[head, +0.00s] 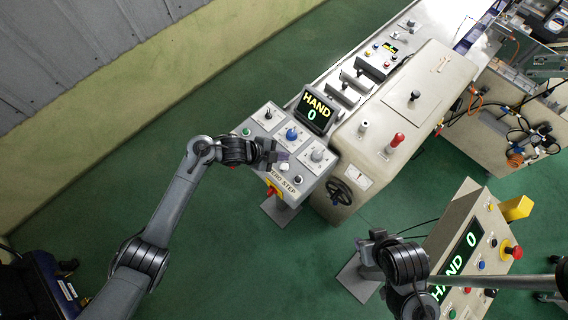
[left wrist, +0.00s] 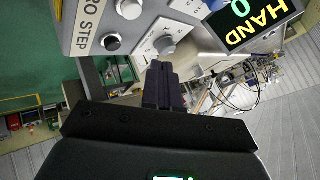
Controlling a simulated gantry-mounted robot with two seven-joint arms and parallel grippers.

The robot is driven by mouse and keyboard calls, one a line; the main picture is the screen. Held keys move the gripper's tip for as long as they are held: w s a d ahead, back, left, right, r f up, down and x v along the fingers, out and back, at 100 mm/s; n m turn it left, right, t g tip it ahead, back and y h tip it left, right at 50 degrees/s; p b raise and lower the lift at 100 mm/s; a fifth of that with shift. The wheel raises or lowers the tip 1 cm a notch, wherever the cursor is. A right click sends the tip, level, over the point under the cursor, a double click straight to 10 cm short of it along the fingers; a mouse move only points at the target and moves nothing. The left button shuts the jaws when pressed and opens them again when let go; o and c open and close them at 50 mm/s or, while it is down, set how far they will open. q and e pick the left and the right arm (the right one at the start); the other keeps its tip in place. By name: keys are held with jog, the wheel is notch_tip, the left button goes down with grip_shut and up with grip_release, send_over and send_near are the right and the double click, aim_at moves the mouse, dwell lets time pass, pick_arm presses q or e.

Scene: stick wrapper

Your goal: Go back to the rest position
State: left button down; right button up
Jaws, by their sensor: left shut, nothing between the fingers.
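My left gripper (head: 279,156) is shut and empty, over the left edge of a grey control panel (head: 270,128) with knobs and a "HAND 0" display. In the left wrist view its closed dark fingers (left wrist: 161,84) point at the panel (left wrist: 85,22), close to a knob (left wrist: 165,44); I cannot tell whether they touch it. My right gripper (head: 372,243) is at the lower right, beside a second control box, with its fingers too small and dark to read.
The second control box (head: 462,225) has a "HAND 0" display and a red button (head: 517,252). A beige machine (head: 400,110) with a handwheel (head: 339,191) stands behind the panel. Green floor (head: 200,95) is open to the left, up to a low yellowish wall.

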dwell(0.5)
pick_arm(q)
jog(key=shift+s, duration=0.1)
jog(key=s+a+r+n+y+p, duration=0.1)
jog(key=s+a+r+n+y, duration=0.3)
jog(key=s+a+n, duration=0.6)
jog(key=s+a+r+n+y+p, duration=0.2)
jog(key=s+a+r+n+y, duration=0.2)
jog(key=s+a+n, duration=0.6)
jog(key=s+a, duration=0.1)
jog(key=s, duration=0.6)
jog(key=shift+r+n, duration=0.35)
jog(key=shift+n, duration=0.05)
